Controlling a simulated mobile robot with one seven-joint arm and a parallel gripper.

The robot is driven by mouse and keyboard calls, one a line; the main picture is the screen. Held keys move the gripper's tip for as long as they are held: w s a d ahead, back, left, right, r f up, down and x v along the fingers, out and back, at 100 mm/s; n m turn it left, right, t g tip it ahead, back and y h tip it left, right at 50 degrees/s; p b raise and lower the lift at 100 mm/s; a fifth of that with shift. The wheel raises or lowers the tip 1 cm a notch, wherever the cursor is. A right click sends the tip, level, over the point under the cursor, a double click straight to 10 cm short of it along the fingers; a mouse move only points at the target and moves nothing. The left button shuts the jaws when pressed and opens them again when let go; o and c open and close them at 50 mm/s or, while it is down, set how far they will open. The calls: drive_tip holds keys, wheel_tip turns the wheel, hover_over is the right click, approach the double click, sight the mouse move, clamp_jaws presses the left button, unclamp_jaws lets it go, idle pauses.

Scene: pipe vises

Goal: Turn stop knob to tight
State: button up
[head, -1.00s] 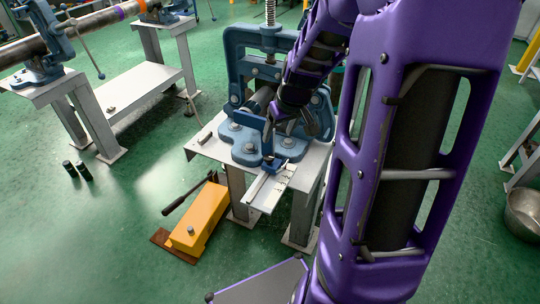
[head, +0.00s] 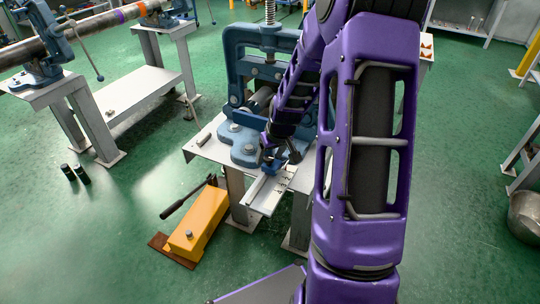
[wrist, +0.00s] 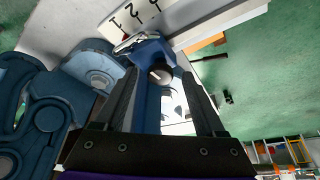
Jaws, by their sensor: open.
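The blue stop (wrist: 150,50) sits on the pale numbered scale rail (wrist: 180,15) in the wrist view. A dark round knob (wrist: 161,73) with a light face stands on the stop, between the tips of my gripper (wrist: 160,78). The two dark fingers are apart, one on each side of it; I cannot tell whether either touches it. In the head view my gripper (head: 281,150) is low over the stop at the front of the blue pipe vise (head: 240,150), and the knob is hidden there. The scale rail (head: 268,190) sticks out toward me.
The vise's tall frame (head: 235,65) stands behind my gripper on a grey stand (head: 200,148). A yellow pump box (head: 198,222) with a black lever lies on the floor at left. Another vise stand (head: 90,100) holds a pipe at far left.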

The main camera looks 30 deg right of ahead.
drive_tip(key=shift+c, duration=0.2)
clamp_jaws()
drive_tip(key=shift+a+m+b, duration=0.15)
drive_tip(key=shift+m+b, duration=0.25)
drive_tip(key=shift+b, duration=0.15)
drive_tip(key=shift+m+h, duration=0.3)
drive_tip(key=shift+o, duration=0.2)
unclamp_jaws()
drive_tip(key=shift+r, duration=0.15)
